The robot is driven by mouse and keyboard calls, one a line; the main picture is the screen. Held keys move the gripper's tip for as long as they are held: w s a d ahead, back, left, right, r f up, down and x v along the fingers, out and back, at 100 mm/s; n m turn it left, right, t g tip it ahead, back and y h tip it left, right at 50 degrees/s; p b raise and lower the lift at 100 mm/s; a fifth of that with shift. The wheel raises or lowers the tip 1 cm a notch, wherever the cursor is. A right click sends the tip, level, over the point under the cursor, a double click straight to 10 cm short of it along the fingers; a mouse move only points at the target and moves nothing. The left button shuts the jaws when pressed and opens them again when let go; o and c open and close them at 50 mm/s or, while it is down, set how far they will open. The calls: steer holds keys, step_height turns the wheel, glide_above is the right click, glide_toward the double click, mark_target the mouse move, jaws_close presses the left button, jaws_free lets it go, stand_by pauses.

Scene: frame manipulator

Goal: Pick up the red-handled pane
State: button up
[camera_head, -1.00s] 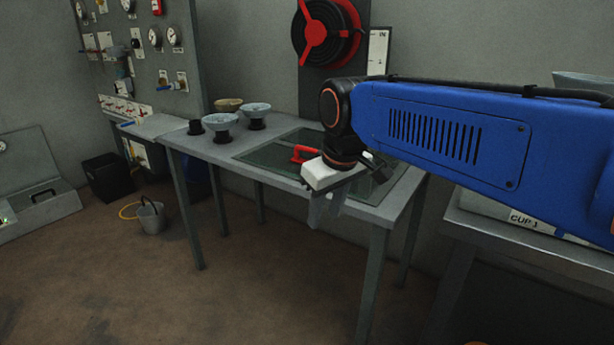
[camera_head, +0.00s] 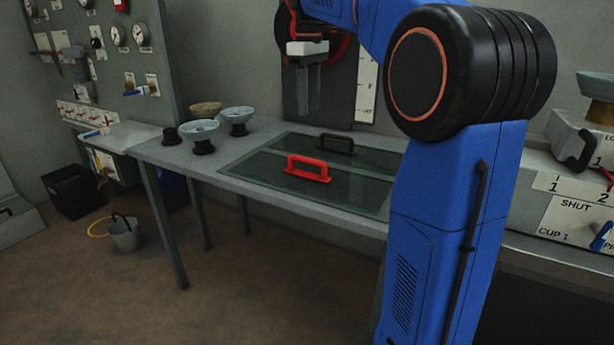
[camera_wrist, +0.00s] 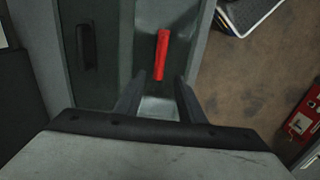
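The red-handled pane (camera_head: 265,180) is a dark glassy sheet lying flat along the table's front side. Its upright red handle (camera_head: 307,168) is clear in the head view. In the wrist view, the red handle (camera_wrist: 162,55) stands just beyond the fingertips, in line with the gap between them. My gripper (camera_head: 308,110) points down above the back of the table, high over the panes, and holds nothing. In the wrist view, its fingers (camera_wrist: 160,76) are apart. My arm covers the pane's right end in the head view.
A second pane with a black handle (camera_head: 336,143) lies directly behind. Suction-cup-like bowls (camera_head: 199,130) stand on the table (camera_head: 170,152) at left. A dark upright panel (camera_head: 325,110) with a red wheel stands behind my gripper. A labelled unit (camera_head: 560,190) is at right.

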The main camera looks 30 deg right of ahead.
glide_toward(307, 160)
steer(key=f, duration=0.5)
steer(key=shift+w+d+f, duration=0.1)
steer(key=shift+w+d, duration=0.3)
steer(key=shift+a+f, duration=0.15)
steer(key=shift+f, duration=1.2)
steer(key=shift+a+f, duration=0.1)
steer(key=shift+f, duration=1.2)
jaws_close()
